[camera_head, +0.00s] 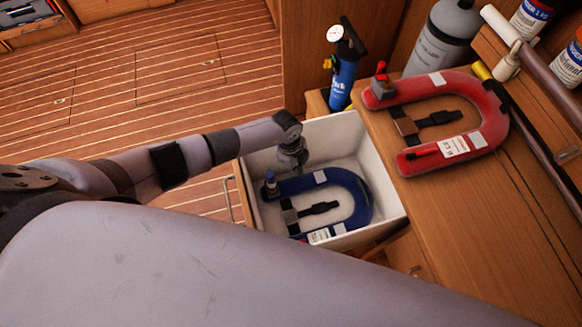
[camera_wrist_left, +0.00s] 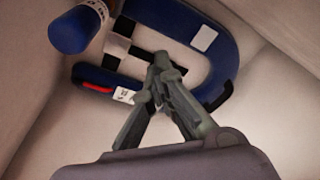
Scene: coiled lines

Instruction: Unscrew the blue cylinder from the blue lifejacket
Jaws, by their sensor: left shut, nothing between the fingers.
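The blue lifejacket (camera_head: 358,197) lies in an open white drawer, its U shape opening to the left in the head view. The blue cylinder (camera_head: 271,184) stands at the lifejacket's upper left end. In the left wrist view the cylinder (camera_wrist_left: 75,31) is at the upper left and the lifejacket (camera_wrist_left: 228,55) lies beyond my fingers. My left gripper (camera_head: 296,170) reaches into the drawer above the lifejacket, to the right of the cylinder and apart from it. In the wrist view its fingertips (camera_wrist_left: 160,62) meet with nothing between them. My right gripper is not in view.
The white drawer (camera_head: 390,222) has walls close around my left gripper. A red lifejacket (camera_head: 490,105) lies on the wooden counter to the right. A blue pump with a gauge (camera_head: 343,78) and a grey bottle (camera_head: 440,42) stand behind. Open plank floor (camera_head: 130,110) is at the left.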

